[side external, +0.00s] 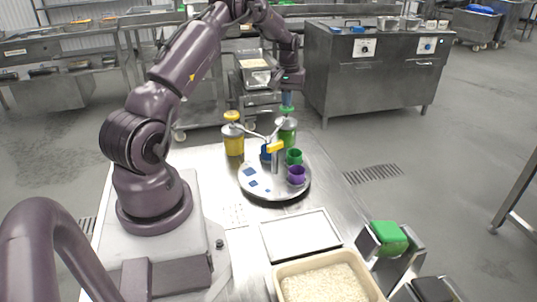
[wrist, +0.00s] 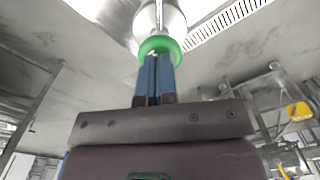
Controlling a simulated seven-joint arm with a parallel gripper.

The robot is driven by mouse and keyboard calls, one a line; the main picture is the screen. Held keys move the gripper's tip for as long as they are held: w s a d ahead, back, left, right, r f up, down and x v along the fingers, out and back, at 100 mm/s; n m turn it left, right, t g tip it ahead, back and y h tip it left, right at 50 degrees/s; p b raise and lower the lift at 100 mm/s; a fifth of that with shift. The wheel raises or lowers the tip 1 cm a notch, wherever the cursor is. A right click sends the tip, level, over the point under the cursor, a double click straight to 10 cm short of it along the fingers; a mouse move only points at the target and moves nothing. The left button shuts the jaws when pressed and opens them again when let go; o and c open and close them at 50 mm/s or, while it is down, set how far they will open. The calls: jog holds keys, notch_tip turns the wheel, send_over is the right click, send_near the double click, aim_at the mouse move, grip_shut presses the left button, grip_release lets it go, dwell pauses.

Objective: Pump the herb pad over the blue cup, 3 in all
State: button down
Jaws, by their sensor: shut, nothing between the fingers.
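The green herb pad (side external: 287,110) tops a green dispenser (side external: 288,133) behind the turntable. My gripper (side external: 287,104) points down with its blue fingers shut and empty, right at the pad's top; I cannot tell whether it presses. In the wrist view the closed fingertips (wrist: 154,60) overlap the green pad (wrist: 160,44). The blue cup (side external: 265,155) stands at the back of the round turntable (side external: 262,188), near the ends of the dispenser spouts, partly hidden by the turntable's post. Its contents are not visible.
A green cup (side external: 294,156) and a purple cup (side external: 297,175) stand on the turntable's right side. A yellow dispenser (side external: 233,140) stands left of the green one. An orange-topped post (side external: 275,148) rises mid-turntable. An empty tray (side external: 301,235) and rice bin (side external: 281,270) are in front.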

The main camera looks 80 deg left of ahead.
jog(key=shift+f, duration=1)
jog(key=shift+r, duration=1.95)
jog(key=shift+f, duration=0.1)
jog(key=shift+f, duration=1.8)
jog(key=shift+r, duration=1.9)
